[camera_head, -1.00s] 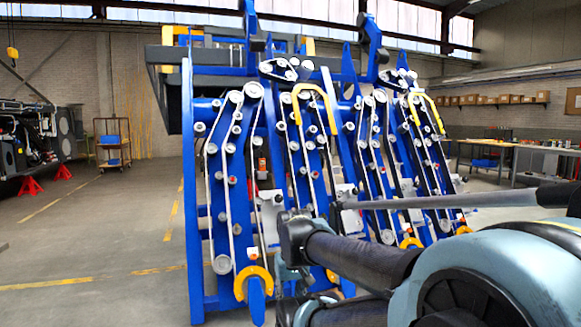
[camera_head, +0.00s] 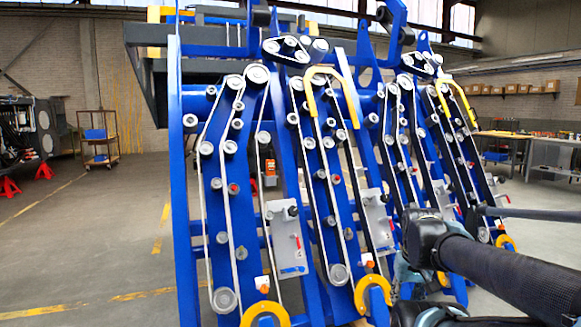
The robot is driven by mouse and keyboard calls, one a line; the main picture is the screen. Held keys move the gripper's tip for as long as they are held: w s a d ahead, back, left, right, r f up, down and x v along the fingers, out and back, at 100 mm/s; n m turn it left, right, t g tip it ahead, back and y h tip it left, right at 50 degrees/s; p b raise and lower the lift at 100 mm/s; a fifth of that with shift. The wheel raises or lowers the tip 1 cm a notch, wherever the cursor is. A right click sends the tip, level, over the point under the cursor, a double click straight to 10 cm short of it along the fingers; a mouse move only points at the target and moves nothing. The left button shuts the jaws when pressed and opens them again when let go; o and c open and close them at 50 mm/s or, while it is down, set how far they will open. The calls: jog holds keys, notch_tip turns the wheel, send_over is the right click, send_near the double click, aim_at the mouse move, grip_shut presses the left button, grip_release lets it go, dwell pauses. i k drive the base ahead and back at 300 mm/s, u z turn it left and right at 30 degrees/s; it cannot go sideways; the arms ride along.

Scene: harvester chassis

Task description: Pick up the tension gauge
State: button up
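I cannot pick out a tension gauge for certain. A small orange device (camera_head: 270,172) shows behind the belts, between the left blue row units. It is the likeliest candidate, but it is too small to make out a dial or display. My arm reaches in from the right edge and bends down in front of the right part of the blue chassis (camera_head: 187,200). I cannot see my gripper's fingers in this view. No contact between my arm and the orange device shows.
Grey plates with small tools (camera_head: 287,238) hang on the row units. Yellow curved guards (camera_head: 265,315) stick out at the bottom. A trolley with a blue bin (camera_head: 98,140) stands at the back left. A workbench (camera_head: 510,140) is at the right.

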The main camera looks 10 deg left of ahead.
aim_at(270, 162)
jog(key=u, duration=0.35)
jog(key=i, duration=1.35)
jog(key=u, duration=0.65)
